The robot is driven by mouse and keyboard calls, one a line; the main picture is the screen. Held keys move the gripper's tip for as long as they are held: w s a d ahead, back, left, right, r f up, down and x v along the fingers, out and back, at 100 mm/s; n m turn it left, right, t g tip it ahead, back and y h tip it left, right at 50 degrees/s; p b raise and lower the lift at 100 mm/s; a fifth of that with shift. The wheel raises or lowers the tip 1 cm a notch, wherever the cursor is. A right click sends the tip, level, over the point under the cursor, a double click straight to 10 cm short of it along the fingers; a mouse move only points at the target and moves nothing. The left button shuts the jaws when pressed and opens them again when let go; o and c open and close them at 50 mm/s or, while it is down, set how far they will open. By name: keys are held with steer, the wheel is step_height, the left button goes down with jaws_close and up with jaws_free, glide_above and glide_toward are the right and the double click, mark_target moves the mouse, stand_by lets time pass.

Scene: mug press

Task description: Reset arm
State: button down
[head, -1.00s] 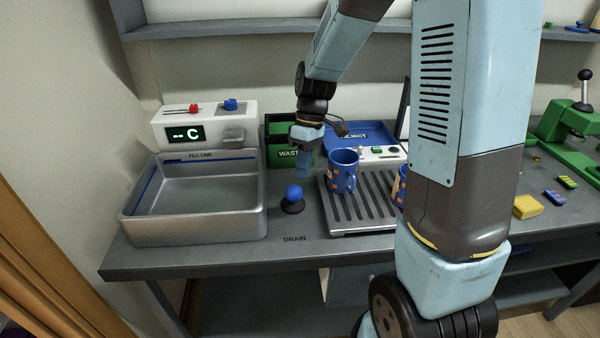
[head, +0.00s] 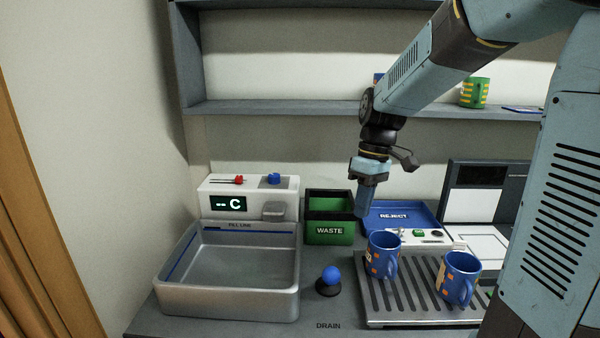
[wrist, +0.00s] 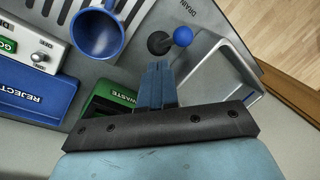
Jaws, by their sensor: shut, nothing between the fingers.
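My gripper (head: 366,212) is shut and empty in the head view. It points down above the bench, in front of the shelf, between the green WASTE bin (head: 330,232) and the blue REJECT tray (head: 422,213). In the wrist view its blue fingers (wrist: 156,66) are together with nothing between them. A blue mug with orange patches (head: 382,256) stands on the slatted rack (head: 418,318) in front of my gripper and apart from it. A second blue mug (head: 459,278) stands on the rack to its right.
An empty metal basin (head: 228,303) stands at the left, with a control box (head: 246,185) reading "-- C" behind it. A blue ball-topped knob (head: 331,274) stands beside the basin. The shelf (head: 290,108) runs behind my arm, with a green-yellow mug (head: 474,92) on it.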

steer(key=s+d+r+m+t+h, duration=0.1)
steer(key=s+d+r+m+t, duration=0.2)
steer(key=s, duration=0.4)
steer(key=s+d+r+m+t, duration=0.3)
steer(key=s+r+m+t, duration=0.1)
steer(key=s, duration=0.4)
steer(key=shift+s+m+h, duration=0.3)
steer(key=shift+m+h, duration=0.1)
steer(key=shift+m, duration=0.5)
